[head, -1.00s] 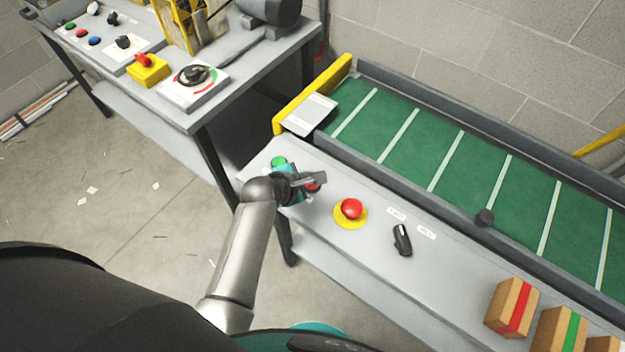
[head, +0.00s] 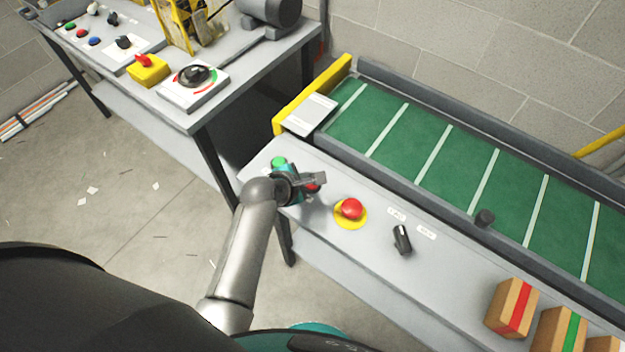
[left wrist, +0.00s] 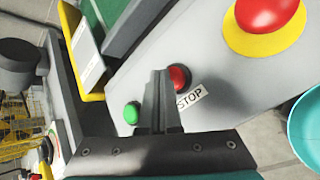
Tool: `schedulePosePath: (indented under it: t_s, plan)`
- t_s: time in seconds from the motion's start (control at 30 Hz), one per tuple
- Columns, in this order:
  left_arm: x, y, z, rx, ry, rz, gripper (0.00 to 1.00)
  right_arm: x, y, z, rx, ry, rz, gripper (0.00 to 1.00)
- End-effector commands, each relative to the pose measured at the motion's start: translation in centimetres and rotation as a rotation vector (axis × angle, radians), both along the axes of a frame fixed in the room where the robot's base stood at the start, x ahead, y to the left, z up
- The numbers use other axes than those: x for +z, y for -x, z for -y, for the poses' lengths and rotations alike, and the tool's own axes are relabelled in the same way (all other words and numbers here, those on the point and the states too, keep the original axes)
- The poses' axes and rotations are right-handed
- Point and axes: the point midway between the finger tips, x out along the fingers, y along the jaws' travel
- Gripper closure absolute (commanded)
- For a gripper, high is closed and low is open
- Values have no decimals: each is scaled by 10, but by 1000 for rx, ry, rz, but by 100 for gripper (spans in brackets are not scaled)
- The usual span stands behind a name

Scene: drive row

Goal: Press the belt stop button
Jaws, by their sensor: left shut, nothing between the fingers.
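The red stop button (left wrist: 179,78) sits on the grey control panel beside a "STOP" label (left wrist: 192,98) in the left wrist view. In the head view only a bit of its red (head: 314,188) shows under my left gripper (head: 320,178). That gripper is shut and empty. In the left wrist view its fingertips (left wrist: 160,74) appear just left of the stop button; I cannot tell whether they touch it. A green button (head: 279,162) is on the other side of the fingers. The green belt (head: 460,175) with white stripes runs behind the panel. My right gripper is out of view.
A large red mushroom button on a yellow base (head: 351,210) is close right of the gripper, then a black selector switch (head: 402,240). Boxes with coloured stripes (head: 512,308) stand at lower right. Another bench with controls (head: 200,85) is at upper left.

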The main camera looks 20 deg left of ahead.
Motion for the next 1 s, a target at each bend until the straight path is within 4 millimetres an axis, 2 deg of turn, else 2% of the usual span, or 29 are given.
schedulePosePath:
  t_s: [1.0]
  plan:
    - [-9, 0, 0, 0, 0, 0, 100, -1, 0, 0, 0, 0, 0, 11]
